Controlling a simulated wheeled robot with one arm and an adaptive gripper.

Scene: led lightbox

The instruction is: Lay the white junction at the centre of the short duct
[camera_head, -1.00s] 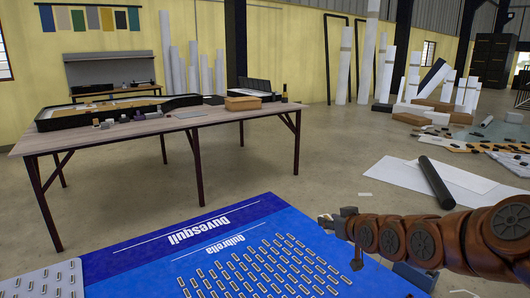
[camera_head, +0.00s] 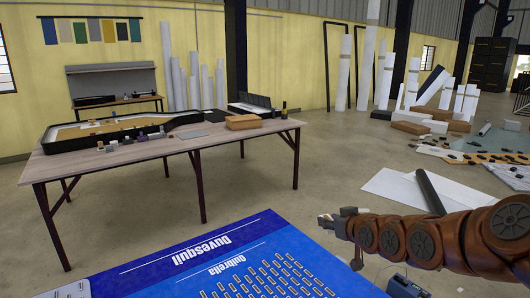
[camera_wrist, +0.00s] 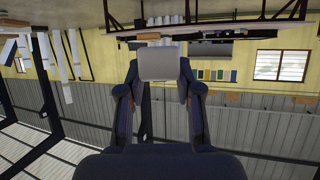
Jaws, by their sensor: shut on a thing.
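My gripper (camera_wrist: 159,77) is shut on a pale, blocky piece, which looks like the white junction (camera_wrist: 162,58), held between the two fingertips in the wrist view. In the head view my gripper (camera_head: 329,224) is at the end of the brown arm, in the air at the right edge of the blue panel. The held piece is small and hard to make out there. I cannot pick out the short duct for certain in either view. Several small parts (camera_head: 140,138) lie along the front of the wooden table, too small to identify.
The wooden table (camera_head: 225,135) stands to the left with a black-rimmed tray (camera_head: 60,144) and a brown box (camera_head: 243,122) on it. The blue lettered panel (camera_head: 150,272) lies in front. Open floor (camera_head: 320,180) lies between the table and a dark roll (camera_head: 430,192).

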